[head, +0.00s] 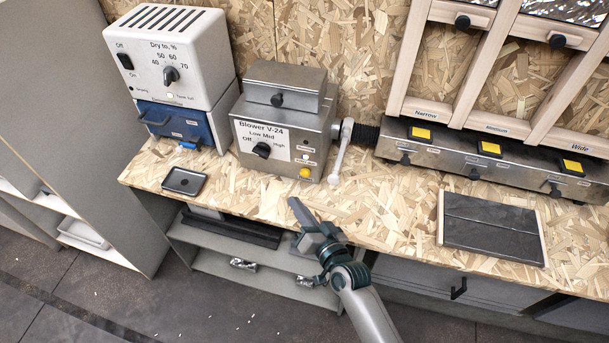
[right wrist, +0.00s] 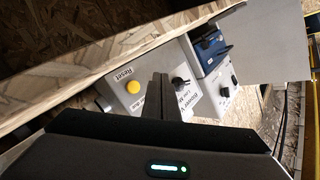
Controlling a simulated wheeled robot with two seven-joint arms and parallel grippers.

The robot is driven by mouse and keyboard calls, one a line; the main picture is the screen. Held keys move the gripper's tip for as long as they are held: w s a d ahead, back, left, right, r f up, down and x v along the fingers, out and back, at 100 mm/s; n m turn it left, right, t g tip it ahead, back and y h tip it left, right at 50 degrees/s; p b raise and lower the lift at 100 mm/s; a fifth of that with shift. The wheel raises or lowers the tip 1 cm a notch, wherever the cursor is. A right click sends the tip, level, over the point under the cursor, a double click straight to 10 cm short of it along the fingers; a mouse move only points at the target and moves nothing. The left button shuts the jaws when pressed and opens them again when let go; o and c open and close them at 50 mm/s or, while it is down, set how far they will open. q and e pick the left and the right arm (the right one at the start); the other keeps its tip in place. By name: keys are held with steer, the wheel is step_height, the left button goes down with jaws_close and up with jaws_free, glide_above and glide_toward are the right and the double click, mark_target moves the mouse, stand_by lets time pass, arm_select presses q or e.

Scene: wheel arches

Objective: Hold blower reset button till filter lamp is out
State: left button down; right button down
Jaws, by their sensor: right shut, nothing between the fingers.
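The metal blower box (head: 322,120), labelled "Blower V-24", stands on the chipboard bench with a black knob (head: 262,150) on its front. The yellow reset button (head: 305,173) is low on the right of that front. Small lamps (head: 306,157) sit above it; I cannot tell clearly which one is lit. In the right wrist view the button (right wrist: 132,86) shows beside the word "Reset". My right gripper (head: 294,202) is shut and empty, in front of the box and apart from the button. Its closed fingers (right wrist: 160,88) show in the wrist view. My left gripper is not in view.
A lever (head: 341,150) and black hose are right of the blower. A white dryer box (head: 175,60) on a blue unit (head: 172,122) stands left. A small black tray (head: 184,181) and a dark panel (head: 490,228) lie on the bench.

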steer(key=w, duration=0.2)
steer(key=w+d+b, duration=0.1)
steer(key=w, duration=0.1)
steer(key=shift+d, duration=0.15)
steer(key=shift+w+d, duration=0.2)
steer(key=shift+w, duration=0.3)
steer(key=shift+w+d, duration=0.15)
steer(key=shift+w, duration=0.3)
steer(key=shift+w+d+b, duration=0.25)
steer(key=shift+w+b, duration=0.1)
steer(key=shift+w, duration=0.55)
stand_by(2.8)
steer(key=shift+s, duration=0.1)
steer(key=shift+s+a+p, duration=0.25)
steer(key=shift+s+p, duration=0.25)
steer(key=shift+s, duration=0.3)
steer(key=shift+s+a+p, duration=0.25)
steer(key=shift+s+p, duration=0.05)
steer(key=shift+s, duration=0.4)
steer(key=shift+s+a+p, duration=0.2)
steer(key=shift+s+p, duration=0.15)
steer(key=shift+s, duration=0.35)
steer(key=shift+s+a+p, duration=0.25)
steer(key=shift+s+p, duration=0.05)
steer(key=shift+s, duration=0.4)
steer(key=shift+s+a, duration=0.1)
steer(key=shift+s, duration=0.2)
steer(key=shift+s, duration=0.1)
